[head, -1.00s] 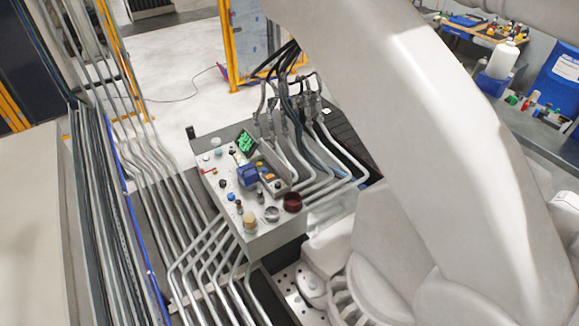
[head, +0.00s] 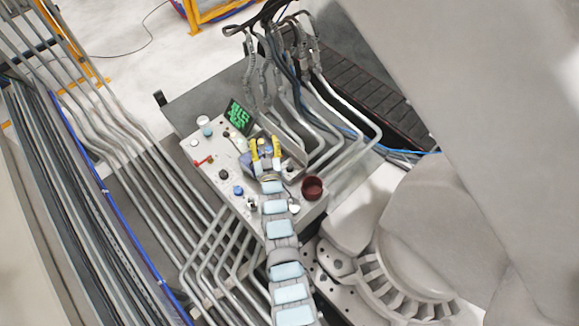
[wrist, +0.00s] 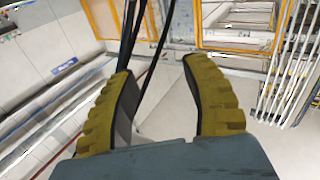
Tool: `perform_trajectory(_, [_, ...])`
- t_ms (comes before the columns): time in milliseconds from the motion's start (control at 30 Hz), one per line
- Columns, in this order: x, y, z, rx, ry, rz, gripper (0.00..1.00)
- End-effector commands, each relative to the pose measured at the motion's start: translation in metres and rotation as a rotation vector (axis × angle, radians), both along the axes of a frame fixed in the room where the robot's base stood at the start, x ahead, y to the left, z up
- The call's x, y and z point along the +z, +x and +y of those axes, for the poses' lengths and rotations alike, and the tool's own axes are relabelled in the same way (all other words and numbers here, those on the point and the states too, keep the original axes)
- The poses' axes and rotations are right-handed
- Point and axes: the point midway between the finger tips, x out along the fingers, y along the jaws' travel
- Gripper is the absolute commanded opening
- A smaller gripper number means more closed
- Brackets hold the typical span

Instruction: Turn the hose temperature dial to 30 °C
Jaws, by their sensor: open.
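The control box (head: 195,183) is in the middle of the head view, with a lit green display (head: 238,117) and several small knobs on its top. A blue knob (head: 238,190), a dark knob (head: 223,174) and a dark red round part (head: 312,188) are among them. I cannot tell which is the hose temperature dial, and no scale is readable. My gripper (head: 265,143) appears over the box, its two yellow fingers apart and empty, and covers part of the panel. In the wrist view my gripper (wrist: 155,68) is open with nothing between the fingers.
Metal pipes (head: 110,150) run along the left and in front of the box. Bent pipes and black hoses (head: 268,65) rise behind it. A dark ribbed track (head: 385,95) lies behind right. The wrist view shows floor, cables and yellow frames, no panel.

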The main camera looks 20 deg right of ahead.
Motion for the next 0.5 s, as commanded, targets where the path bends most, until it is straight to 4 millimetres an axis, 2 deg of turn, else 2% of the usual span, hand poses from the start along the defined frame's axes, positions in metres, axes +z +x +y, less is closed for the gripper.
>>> perform_trajectory(33, [-0.014, 0.013, -0.013, -0.013, 0.011, 0.078, 0.48])
perform_trajectory(100, [-0.037, 0.025, -0.029, -0.029, 0.034, 0.201, 0.48])
perform_trajectory(233, [-0.077, 0.036, -0.056, -0.05, 0.082, 0.422, 0.48])
perform_trajectory(333, [-0.103, 0.035, -0.073, -0.06, 0.129, 0.593, 0.48])
perform_trajectory(500, [-0.13, 0.019, -0.093, -0.061, 0.22, 0.861, 0.48])
